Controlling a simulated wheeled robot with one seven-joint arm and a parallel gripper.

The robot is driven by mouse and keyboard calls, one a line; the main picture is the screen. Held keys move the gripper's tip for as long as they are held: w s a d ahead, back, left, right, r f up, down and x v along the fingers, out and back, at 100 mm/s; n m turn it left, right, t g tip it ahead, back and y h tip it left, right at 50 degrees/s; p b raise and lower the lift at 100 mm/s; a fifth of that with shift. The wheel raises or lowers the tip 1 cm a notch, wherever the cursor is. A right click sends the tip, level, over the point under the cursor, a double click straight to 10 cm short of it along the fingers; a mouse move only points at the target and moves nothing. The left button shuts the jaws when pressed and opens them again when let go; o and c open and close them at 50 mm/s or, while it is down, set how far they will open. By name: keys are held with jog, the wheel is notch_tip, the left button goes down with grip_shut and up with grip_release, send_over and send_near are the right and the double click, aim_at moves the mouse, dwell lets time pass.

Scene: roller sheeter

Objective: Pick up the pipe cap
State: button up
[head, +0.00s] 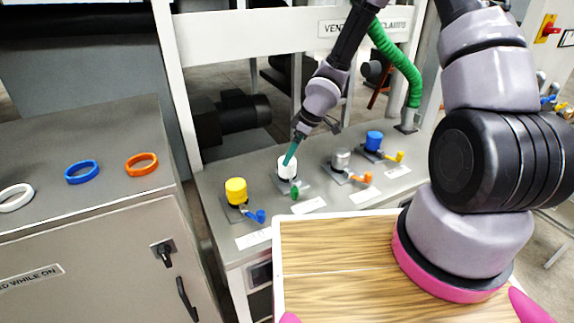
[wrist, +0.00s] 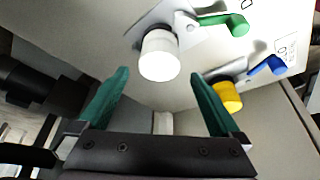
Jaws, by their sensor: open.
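A white pipe cap (head: 287,169) stands upright on a valve fitting on the grey bench, with a green lever beside it. It also shows in the wrist view (wrist: 159,58), ahead of and between my finger tips. My gripper (head: 291,155) is open, its teal fingers just above the white cap in the head view. In the wrist view my two fingers (wrist: 159,73) stand apart with nothing held between them; I cannot tell whether they touch the cap. Similar caps stand in the same row: yellow (head: 237,191), grey (head: 341,159) and blue (head: 374,140).
Levers stick out beside the caps, including a green lever (wrist: 222,24). A green hose (head: 398,60) and white frame posts rise behind. Blue (head: 82,172), orange (head: 142,164) and white rings lie on the left cabinet. A wooden-topped tray (head: 335,286) is in front.

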jog(key=shift+d+x, duration=0.1)
jog(key=shift+x, duration=1.35)
jog(key=shift+d+x, duration=0.15)
jog(key=shift+x, duration=1.25)
jog(key=shift+f, duration=0.1)
jog(key=c, duration=1.4)
